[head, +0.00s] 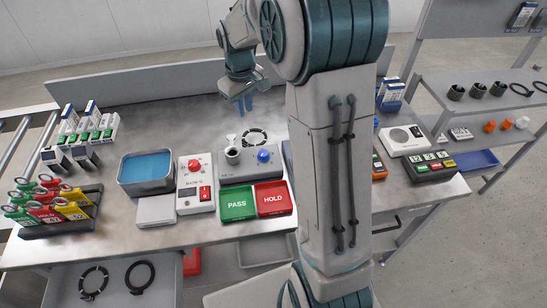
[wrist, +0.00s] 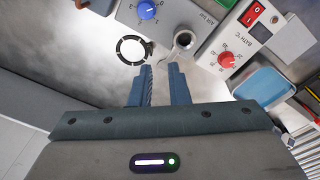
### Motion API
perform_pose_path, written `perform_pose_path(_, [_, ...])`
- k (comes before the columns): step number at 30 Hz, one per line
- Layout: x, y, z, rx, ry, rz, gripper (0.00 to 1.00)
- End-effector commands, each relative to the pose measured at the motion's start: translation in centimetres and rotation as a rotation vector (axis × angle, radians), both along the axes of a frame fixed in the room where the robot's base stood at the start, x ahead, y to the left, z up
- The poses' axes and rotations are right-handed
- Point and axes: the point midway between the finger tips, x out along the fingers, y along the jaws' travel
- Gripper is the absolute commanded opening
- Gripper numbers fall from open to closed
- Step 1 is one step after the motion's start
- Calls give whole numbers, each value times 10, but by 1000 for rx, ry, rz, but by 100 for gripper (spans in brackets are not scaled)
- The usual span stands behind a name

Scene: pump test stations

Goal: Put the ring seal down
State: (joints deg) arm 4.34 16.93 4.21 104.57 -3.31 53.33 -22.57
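My gripper (head: 243,104) hangs above the back of the bench, its fingers pointing down. In the wrist view its two fingers (wrist: 159,70) are apart, with nothing visible between them. No seal is visible in my gripper.
A blue-filled bath (head: 146,187), a red-knobbed controller (head: 196,198) and green PASS (head: 237,204) and red HOLD (head: 273,198) pads stand on the bench. An open drawer holds a segmented ring (head: 93,280) and a plain black ring (head: 139,290). Tagged padlocks (head: 48,203) stand left.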

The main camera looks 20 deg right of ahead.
Motion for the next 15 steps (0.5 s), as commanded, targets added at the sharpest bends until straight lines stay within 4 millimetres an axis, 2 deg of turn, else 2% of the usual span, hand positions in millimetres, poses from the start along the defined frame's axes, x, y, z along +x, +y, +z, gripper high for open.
perform_pose_path(1, [-17, 1, 14, 0, -19, -24, 16])
perform_pose_path(6, [-74, 6, 45, 9, -66, -113, 16])
perform_pose_path(10, [-119, 7, 60, 22, -104, -184, 16])
perform_pose_path(15, [-178, 11, 67, 50, -152, -274, 16])
